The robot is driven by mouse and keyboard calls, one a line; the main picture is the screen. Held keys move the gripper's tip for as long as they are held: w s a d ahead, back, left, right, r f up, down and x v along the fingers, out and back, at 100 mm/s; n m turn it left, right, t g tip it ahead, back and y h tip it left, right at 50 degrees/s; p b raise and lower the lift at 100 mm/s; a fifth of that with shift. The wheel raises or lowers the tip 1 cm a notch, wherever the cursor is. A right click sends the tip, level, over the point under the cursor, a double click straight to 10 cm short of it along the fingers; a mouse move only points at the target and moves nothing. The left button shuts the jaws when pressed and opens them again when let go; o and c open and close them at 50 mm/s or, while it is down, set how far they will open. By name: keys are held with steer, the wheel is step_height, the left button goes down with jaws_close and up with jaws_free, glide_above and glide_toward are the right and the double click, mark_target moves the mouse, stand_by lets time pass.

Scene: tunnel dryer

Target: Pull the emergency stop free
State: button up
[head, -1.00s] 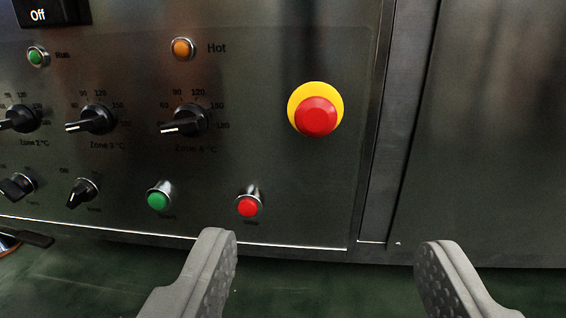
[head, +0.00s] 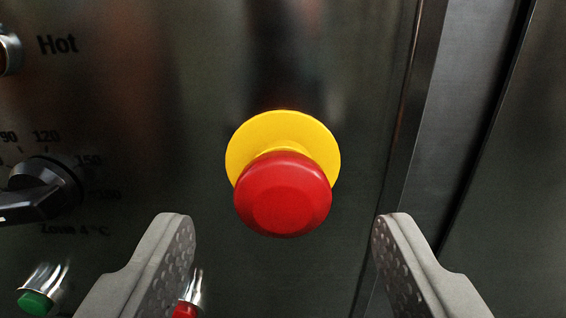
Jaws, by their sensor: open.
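The emergency stop is a red mushroom button (head: 283,195) on a round yellow plate (head: 250,148), fixed to the dark metal panel in the middle of the head view. The red head stands out from the plate toward me. My gripper (head: 284,228) is open and empty. One grey studded finger is to the left of the button and the other to the right. Both fingertips are near the height of the button's lower edge in the picture, with a clear gap on each side. Nothing hides the button.
A black Zone 4 knob (head: 40,190) is at the left. A green button (head: 38,301) is at the lower left, and a small red button (head: 186,309) is partly hidden behind my left finger. A vertical metal strip (head: 430,110) edges the panel at the right.

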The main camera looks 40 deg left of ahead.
steer(key=shift+x, duration=1.15)
steer(key=shift+c, duration=0.5)
jaws_close()
steer(key=shift+s+d, duration=0.4)
steer(key=shift+s, duration=0.05)
steer(key=shift+o, duration=0.5)
jaws_free()
steer(key=shift+d, duration=0.1)
steer(key=v, duration=1.7)
steer(key=shift+s, duration=0.15)
